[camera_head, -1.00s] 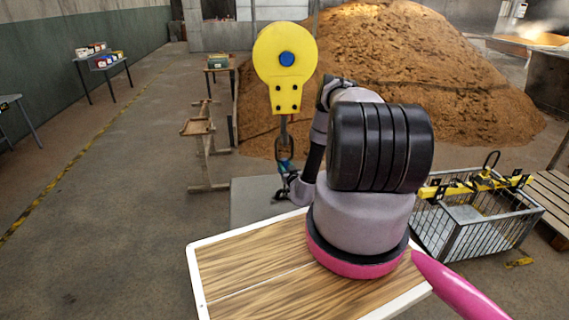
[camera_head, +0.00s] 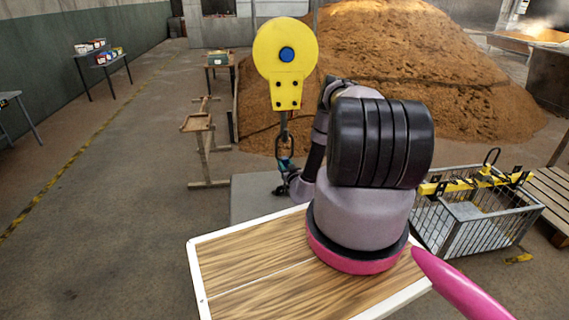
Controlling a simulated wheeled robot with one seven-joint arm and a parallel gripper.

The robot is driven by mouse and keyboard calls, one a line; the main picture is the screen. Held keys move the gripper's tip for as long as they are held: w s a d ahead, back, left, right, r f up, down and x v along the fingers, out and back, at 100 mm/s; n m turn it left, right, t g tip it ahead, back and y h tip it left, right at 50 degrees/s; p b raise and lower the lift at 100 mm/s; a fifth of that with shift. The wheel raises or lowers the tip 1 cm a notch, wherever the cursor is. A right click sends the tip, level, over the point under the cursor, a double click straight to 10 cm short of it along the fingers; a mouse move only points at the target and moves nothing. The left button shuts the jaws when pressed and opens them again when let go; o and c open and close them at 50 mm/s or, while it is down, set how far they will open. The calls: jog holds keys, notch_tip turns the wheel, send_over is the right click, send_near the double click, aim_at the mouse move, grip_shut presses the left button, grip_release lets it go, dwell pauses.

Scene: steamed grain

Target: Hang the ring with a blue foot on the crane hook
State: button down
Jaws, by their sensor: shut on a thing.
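The yellow crane block (camera_head: 284,88) with a blue bolt hangs left of my arm. Its grey hook shank (camera_head: 284,124) points down from it. My gripper (camera_head: 285,172) is below the block, shut on the ring's blue foot. The dark ring (camera_head: 290,147) stands upright above the gripper, at the lower end of the hook. It overlaps the hook in this view; I cannot tell whether the hook passes through it or lies in front or behind. The blue foot is small and mostly covered by the fingers.
A wire crate (camera_head: 470,228) with a yellow beam (camera_head: 462,186) stands at the right, beside a wooden pallet (camera_head: 549,190). A brown grain heap (camera_head: 400,60) fills the back. A wooden trestle (camera_head: 207,150) stands left of the hook.

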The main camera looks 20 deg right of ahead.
jog(key=shift+w+r, duration=0.1)
jog(key=shift+c, duration=2.2)
grip_release()
jog(key=shift+s, duration=0.3)
jog(key=s+a, duration=0.1)
jog(key=s, duration=0.9)
jog(key=shift+s, duration=0.15)
jog(key=shift+s+a, duration=0.1)
